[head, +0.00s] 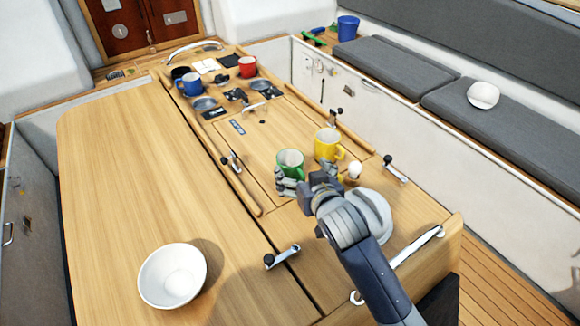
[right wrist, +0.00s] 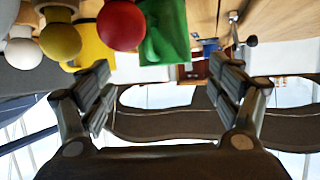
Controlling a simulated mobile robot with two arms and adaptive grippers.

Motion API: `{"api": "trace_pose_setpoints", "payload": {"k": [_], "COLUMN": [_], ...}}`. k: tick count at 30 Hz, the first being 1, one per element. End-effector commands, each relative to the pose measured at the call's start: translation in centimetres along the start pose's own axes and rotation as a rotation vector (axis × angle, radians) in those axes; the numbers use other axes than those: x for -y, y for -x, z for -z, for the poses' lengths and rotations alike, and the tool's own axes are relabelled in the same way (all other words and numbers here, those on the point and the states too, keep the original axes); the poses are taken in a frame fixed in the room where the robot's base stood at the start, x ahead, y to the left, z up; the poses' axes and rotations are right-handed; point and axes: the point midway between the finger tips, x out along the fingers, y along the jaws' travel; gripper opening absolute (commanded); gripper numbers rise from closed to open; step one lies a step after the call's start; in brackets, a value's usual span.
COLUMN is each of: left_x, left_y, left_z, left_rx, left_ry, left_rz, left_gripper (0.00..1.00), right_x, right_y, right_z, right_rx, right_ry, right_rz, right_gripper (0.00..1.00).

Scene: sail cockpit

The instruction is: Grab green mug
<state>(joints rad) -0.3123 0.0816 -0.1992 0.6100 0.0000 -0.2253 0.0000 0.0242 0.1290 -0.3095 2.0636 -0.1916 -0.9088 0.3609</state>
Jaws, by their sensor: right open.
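The green mug (head: 290,160) stands upright on the wooden table, left of the yellow mug (head: 327,143). My right gripper (head: 304,181) is open just on the near side of the green mug and hides its lower part. In the right wrist view the green mug (right wrist: 166,32) shows at the top, partly behind a red ball-shaped top, and the open fingers (right wrist: 165,85) have nothing gripped between them. I cannot tell whether a finger touches the mug. My left gripper is not in view.
Ball-topped pieces, red (right wrist: 120,25) and yellow (right wrist: 60,41), stand close by; a white one (head: 354,170) shows in the head view. A white bowl (head: 172,275) sits at the near left. Blue (head: 190,85) and red (head: 248,67) mugs stand farther back. The left table leaf is mostly clear.

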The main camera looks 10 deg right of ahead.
Motion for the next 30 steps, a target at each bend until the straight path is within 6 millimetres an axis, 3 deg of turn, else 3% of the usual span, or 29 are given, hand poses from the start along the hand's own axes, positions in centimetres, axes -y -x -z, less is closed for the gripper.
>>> {"api": "trace_pose_setpoints", "payload": {"k": [6, 16, 24, 30], "left_x": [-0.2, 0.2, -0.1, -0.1], "left_y": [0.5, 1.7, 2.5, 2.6], "left_z": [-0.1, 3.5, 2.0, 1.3], "left_rx": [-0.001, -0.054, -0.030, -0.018], "left_ry": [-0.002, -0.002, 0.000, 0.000], "left_rz": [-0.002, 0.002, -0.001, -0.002], "left_gripper": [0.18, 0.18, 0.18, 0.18], "right_x": [0.1, 0.5, 0.7, 0.7], "right_y": [-2.2, -4.2, -7.1, -7.7], "right_z": [0.1, 0.3, 0.1, -0.1], "right_rx": [-0.001, 0.000, 0.000, 0.000], "right_ry": [0.000, 0.000, 0.001, 0.000], "right_rz": [0.000, 0.001, 0.001, 0.002], "right_gripper": [0.84, 0.84, 0.84, 0.84]}}
